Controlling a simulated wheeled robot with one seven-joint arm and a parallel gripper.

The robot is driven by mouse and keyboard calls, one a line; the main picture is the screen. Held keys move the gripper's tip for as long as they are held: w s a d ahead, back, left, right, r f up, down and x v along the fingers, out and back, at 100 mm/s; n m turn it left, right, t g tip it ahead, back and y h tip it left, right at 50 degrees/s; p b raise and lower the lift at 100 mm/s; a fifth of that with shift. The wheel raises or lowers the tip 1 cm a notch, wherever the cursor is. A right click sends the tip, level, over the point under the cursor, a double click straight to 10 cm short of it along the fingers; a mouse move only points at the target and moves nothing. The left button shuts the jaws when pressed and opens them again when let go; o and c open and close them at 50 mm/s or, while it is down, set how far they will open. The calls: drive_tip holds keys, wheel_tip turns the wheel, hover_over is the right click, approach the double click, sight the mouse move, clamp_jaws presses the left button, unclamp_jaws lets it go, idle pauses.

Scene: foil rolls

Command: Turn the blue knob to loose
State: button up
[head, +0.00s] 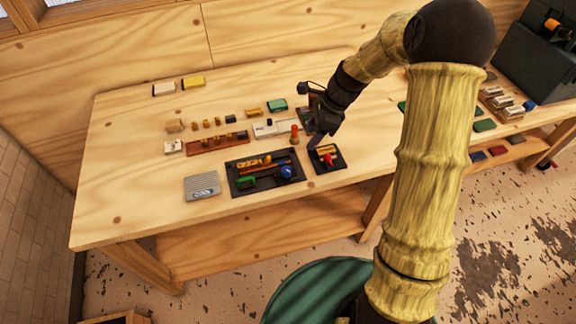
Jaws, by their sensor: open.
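A small round blue knob (286,171) sits at the right end of a black tray (272,187) near the front edge of the wooden table. Any marking for loose is too small to read. My gripper (314,140) hangs over the table, above and to the right of the blue knob and apart from it. It is open, and I see nothing held in it. Its fingers are small and dark here, partly hidden by the wrist.
A smaller black tray (327,160) with yellow and red parts stands right of the knob's tray. A red peg (294,133) stands behind it. The table's left end is clear. Another blue piece (529,105) lies far right.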

sight(287, 169)
drive_tip(key=p+x, duration=0.4)
drive_tip(key=x, duration=1.3)
drive_tip(key=shift+s+f, duration=0.1)
drive_tip(key=shift+f, duration=0.15)
drive_tip(key=c, duration=1)
drive_tip(key=shift+o, duration=0.2)
